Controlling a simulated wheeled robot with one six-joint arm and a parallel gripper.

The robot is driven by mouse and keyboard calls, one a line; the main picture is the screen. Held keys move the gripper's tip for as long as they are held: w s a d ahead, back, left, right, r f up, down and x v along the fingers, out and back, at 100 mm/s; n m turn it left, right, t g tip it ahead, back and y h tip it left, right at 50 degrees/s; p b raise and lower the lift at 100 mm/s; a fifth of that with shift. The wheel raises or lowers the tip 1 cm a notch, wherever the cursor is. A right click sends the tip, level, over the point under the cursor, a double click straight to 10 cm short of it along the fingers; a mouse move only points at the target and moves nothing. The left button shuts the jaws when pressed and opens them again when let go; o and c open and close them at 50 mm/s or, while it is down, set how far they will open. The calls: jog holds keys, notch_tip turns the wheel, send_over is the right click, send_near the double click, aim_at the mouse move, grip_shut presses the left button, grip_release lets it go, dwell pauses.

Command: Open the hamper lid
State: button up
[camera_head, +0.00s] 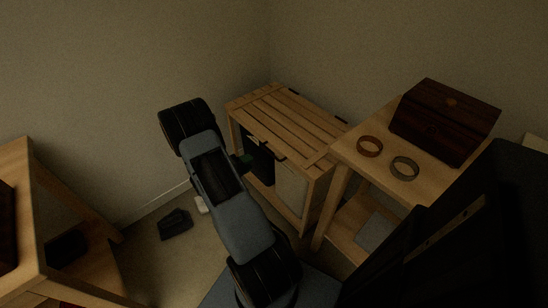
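The hamper (318,180) is a light wooden frame with a dark panel and a pale panel in its front, standing near the room's corner. Its slatted wooden lid (285,118) lies flat and closed on top. Small dark fittings show along the lid's back edge, and a small dark tab (280,157) shows at its front edge. My arm rises in front of the hamper's left side. A small dark part (243,161) beside the arm, near the hamper's front, may be my gripper. The arm hides most of it, so its fingers and any contact are unclear.
A wooden table (348,152) stands close at the hamper's right, with a dark wooden chest (445,120) and two rings (370,146) (404,168) on it. Another wooden table (18,165) is at left. A dark object (175,224) lies on the floor by the wall.

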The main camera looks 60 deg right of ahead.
jog(key=b+x, duration=0.1)
jog(key=x, duration=1.3)
jog(key=shift+f, duration=0.15)
jog(key=shift+a+f, duration=0.1)
jog(key=shift+a, duration=0.05)
grip_shut()
